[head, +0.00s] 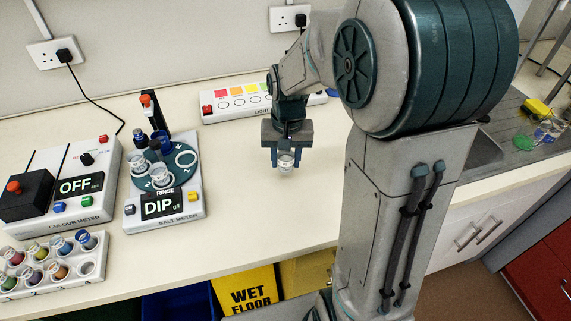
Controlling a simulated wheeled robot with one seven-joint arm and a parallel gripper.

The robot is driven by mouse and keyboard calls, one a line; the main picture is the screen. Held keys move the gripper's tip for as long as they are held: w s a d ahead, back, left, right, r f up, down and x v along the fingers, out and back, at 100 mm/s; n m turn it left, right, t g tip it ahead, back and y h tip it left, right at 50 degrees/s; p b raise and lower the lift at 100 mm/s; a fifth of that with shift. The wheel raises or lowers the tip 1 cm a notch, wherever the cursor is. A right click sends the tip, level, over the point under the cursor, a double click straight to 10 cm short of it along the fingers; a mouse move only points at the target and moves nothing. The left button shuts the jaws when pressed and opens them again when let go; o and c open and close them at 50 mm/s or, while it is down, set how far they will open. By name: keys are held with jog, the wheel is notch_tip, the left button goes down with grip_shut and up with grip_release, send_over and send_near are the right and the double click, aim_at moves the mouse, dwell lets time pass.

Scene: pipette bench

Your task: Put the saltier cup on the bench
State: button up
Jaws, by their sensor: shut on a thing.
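My gripper (286,150) is above the middle of the bench, pointing down. It is shut on a small clear cup (286,164), which looks held just above or at the bench top; I cannot tell whether it touches. The bench (245,215) is pale and bare around it. Which cup is saltier does not show.
The colour meter (80,215), reading "OFF", stands at far left. A rack (98,272) of several coloured vials is at the front left. A light box (222,106) with coloured squares lies behind my gripper. A sink (488,152) is at the right.

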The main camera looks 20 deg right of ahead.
aim_at(286, 168)
jog(key=shift+f, duration=1.65)
jog(key=shift+f, duration=0.2)
jog(key=o, duration=1)
jog(key=shift+r, duration=0.1)
notch_tip(286, 168, up, 12)
jog(key=shift+s+f+n+t, duration=0.2)
jog(key=shift+s+n+t, duration=0.3)
jog(key=shift+s, duration=2)
jog(key=shift+s+f+n+t, duration=0.2)
jog(key=shift+s+n+t, duration=0.3)
jog(key=shift+s, duration=1.95)
jog(key=shift+s+f+n+t, duration=0.2)
jog(key=shift+s+n+t, duration=0.25)
jog(key=shift+s, duration=2.05)
